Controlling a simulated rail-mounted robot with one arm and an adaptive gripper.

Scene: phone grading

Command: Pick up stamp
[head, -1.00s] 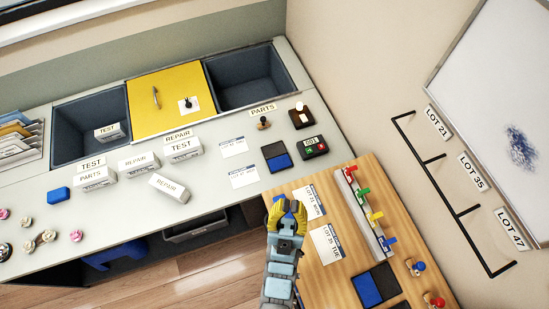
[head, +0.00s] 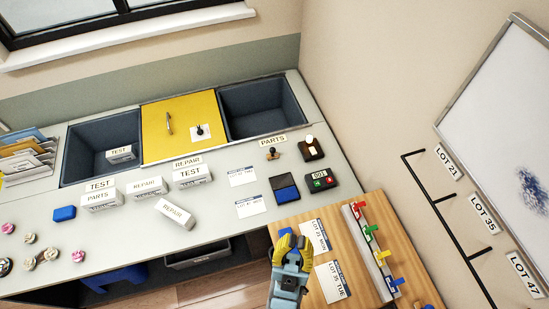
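A small stamp with a dark, rounded handle (head: 272,154) stands upright on the grey counter (head: 225,215), just below the PARTS label (head: 272,141). My gripper (head: 288,240), with yellow fingers, is in the lower middle of the head view, by the left edge of the wooden side table (head: 352,288). It is well below the stamp in the picture and apart from it. A blue knob at the bottom edge, on the wooden table, is mostly cut off.
White boxes (head: 175,214) lie to the left. A rack with coloured clips (head: 372,252) stands on the wooden table.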

